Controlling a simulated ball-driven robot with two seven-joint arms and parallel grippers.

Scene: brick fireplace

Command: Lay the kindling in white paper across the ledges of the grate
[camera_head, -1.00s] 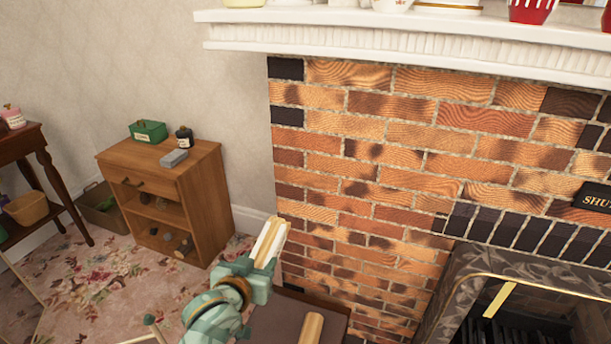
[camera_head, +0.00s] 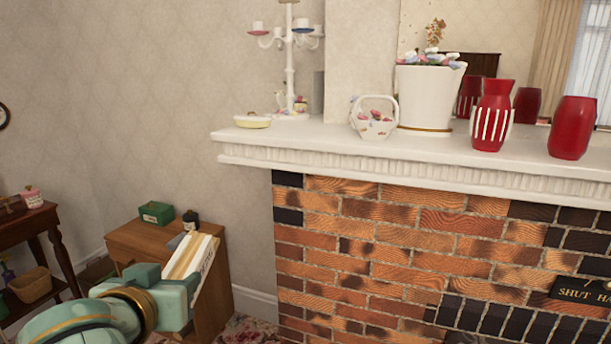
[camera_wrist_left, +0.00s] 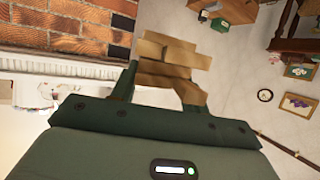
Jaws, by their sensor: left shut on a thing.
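My left gripper (camera_head: 178,296) is shut on the kindling in white paper (camera_head: 193,268), pale sticks with a white wrapper bearing dark marks. The bundle tilts upward, held in the air in front of the small wooden cabinet. In the left wrist view the brown stick ends of the kindling (camera_wrist_left: 170,54) stick out past the gripper's fingers. The grate is out of view now; only the upper brickwork of the fireplace (camera_head: 390,240) shows. My right gripper is not in view.
The white mantel shelf (camera_head: 380,148) juts out above the bricks, carrying a white planter (camera_head: 428,98), red vases (camera_head: 492,118), a small floral basket (camera_head: 374,118) and a candelabra (camera_head: 290,55). The wooden cabinet (camera_head: 140,242) stands behind the bundle. A side table (camera_head: 30,222) is at far left.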

